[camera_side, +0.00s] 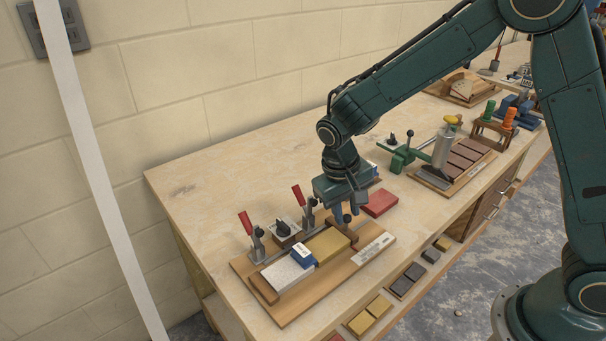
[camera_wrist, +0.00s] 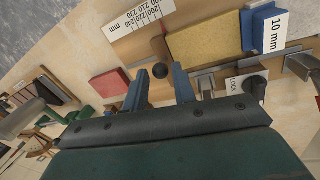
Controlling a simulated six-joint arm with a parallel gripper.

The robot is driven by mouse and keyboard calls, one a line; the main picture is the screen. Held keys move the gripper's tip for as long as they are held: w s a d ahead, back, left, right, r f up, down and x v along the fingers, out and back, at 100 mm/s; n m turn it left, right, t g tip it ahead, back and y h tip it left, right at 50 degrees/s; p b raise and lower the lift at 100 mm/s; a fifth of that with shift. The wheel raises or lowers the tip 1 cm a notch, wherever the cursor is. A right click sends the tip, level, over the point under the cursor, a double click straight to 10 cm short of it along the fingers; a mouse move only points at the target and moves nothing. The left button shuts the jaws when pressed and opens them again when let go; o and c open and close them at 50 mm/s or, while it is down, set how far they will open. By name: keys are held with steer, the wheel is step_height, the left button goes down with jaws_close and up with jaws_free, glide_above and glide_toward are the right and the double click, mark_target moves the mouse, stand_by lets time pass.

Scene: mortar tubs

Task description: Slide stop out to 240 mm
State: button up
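The brown wooden stop (camera_side: 342,232) stands across the fixture board (camera_side: 334,284) against or very near the right end of the yellow block (camera_side: 327,244); a gap is hard to judge. Its round black knob (camera_wrist: 158,71) shows in the wrist view. My gripper (camera_side: 342,216) is down at the stop, its two blue fingers (camera_wrist: 160,86) one on each side of the knob, with gaps visible. The white mm scale (camera_side: 373,249) lies along the board's front edge; its 200 to 240 end (camera_wrist: 138,20) is near the stop in the wrist view. The exact reading is unclear.
A white block (camera_side: 287,274) and blue 10 mm block (camera_side: 303,257) sit left of the yellow block. Red-handled clamps (camera_side: 249,230) stand behind them. A red block (camera_side: 379,203) lies right of the board. A green-armed clamp (camera_side: 404,156) stands farther right.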

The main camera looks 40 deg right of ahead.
mark_target(347, 216)
steer(key=shift+d+f, duration=0.15)
steer(key=shift+f, duration=0.6)
steer(key=shift+d+f, duration=0.15)
steer(key=shift+f, duration=0.6)
steer(key=shift+c, duration=0.2)
jaws_close()
steer(key=shift+d, duration=2.25)
steer(key=shift+o, duration=0.2)
jaws_free()
steer(key=shift+r, duration=0.1)
step_height(347, 216, up, 13)
steer(key=a, duration=0.2)
steer(key=shift+w+a+r, duration=0.2)
steer(key=shift+w+a, duration=0.05)
steer(key=shift+a, duration=0.1)
